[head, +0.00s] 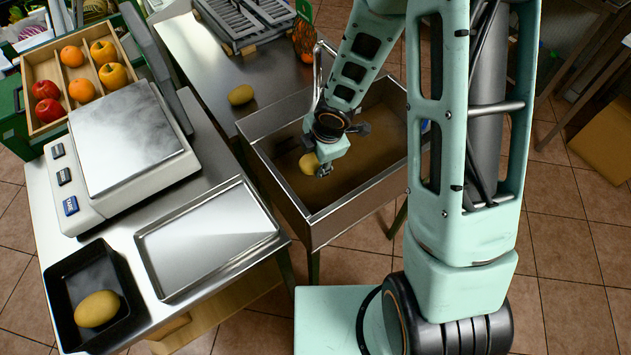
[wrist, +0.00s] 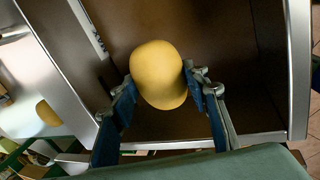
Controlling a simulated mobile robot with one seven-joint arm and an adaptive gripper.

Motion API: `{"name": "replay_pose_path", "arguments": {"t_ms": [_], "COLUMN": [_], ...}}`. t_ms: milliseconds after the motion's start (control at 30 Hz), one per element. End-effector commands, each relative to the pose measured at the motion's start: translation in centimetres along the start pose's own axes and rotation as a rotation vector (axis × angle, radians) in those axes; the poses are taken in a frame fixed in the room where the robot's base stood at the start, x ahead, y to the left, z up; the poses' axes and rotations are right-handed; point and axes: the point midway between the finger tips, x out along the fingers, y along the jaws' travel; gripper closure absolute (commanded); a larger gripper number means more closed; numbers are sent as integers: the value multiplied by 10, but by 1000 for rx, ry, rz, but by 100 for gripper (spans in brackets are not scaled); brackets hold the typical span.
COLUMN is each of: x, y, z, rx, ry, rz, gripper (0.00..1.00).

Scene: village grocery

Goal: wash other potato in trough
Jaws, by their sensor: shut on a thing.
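My gripper (wrist: 160,92) is shut on a yellow potato (wrist: 158,72), with one finger on each side of it in the wrist view. In the head view the held potato (head: 309,163) shows at my gripper (head: 322,168), inside the outline of the metal trough (head: 318,228). The trough has steel walls and a brown inside. I cannot tell whether the potato touches water or the bottom. A second potato (head: 241,95) lies on the steel counter left of the trough. A third potato (head: 97,309) lies in a black tray (head: 62,290) at the front left.
A scale (head: 125,140) and an empty metal tray (head: 205,237) sit on the left table. A wooden crate of fruit (head: 40,70) stands behind the scale. A tap (head: 318,75) rises at the trough's back edge. Grey crates (head: 243,18) stand at the back.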

Motion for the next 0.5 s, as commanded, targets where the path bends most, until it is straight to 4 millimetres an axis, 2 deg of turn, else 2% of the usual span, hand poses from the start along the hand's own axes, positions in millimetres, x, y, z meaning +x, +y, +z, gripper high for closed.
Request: {"name": "replay_pose_path", "arguments": {"t_ms": [33,500], "x": [-14,-78], "y": [5,24], "z": [0,0], "rx": [0,0], "ry": [0,0], "rz": [1,1], "gripper": [86,86]}}
